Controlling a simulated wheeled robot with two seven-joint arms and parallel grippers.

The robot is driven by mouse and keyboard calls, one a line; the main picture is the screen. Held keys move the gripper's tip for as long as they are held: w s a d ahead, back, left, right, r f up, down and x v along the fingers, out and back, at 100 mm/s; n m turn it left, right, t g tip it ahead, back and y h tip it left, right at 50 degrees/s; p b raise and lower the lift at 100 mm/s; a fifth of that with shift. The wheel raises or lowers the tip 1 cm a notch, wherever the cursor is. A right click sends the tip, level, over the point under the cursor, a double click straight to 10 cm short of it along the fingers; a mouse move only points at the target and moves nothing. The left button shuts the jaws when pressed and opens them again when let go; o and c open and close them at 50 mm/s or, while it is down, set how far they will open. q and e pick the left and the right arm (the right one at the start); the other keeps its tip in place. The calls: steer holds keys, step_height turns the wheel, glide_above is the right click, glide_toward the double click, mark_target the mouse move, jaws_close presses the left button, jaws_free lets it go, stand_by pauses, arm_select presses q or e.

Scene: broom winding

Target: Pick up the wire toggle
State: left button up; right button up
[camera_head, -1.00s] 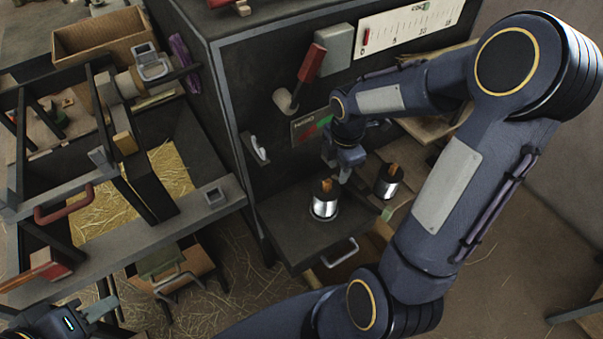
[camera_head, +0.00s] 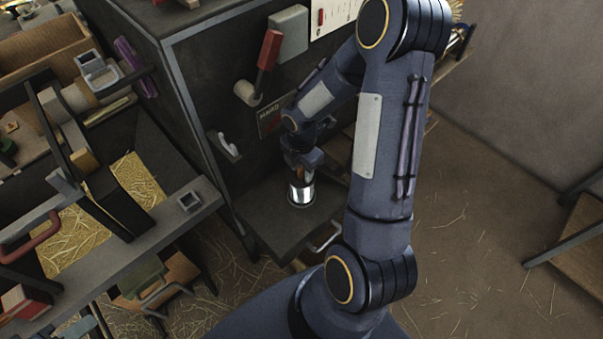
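A shiny metal cup (camera_head: 300,193) stands on the dark shelf of the cabinet. A small orange-brown piece, perhaps the wire toggle (camera_head: 301,174), shows at its mouth, mostly covered by my gripper. My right gripper (camera_head: 301,168) points down right over the cup, at this piece. Its fingers are too small and too covered to tell whether they are shut on it.
The dark cabinet (camera_head: 190,75) has a red-handled lever (camera_head: 268,50) and a white hook (camera_head: 229,147) on its front. A bench with a straw-filled bin (camera_head: 90,215) stands at the left. Open floor (camera_head: 470,235) lies right of my arm, with a wooden stand (camera_head: 585,235) at the far right.

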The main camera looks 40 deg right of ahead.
steer(key=c, duration=0.9)
steer(key=shift+o, duration=0.2)
steer(key=shift+r, duration=0.2)
steer(key=shift+r, duration=0.25)
step_height(320, 180, up, 2)
steer(key=shift+r, duration=0.1)
steer(key=s+a+r+p, duration=0.1)
steer(key=s+a+r, duration=0.1)
steer(key=s+r, duration=0.8)
steer(key=s, duration=0.4)
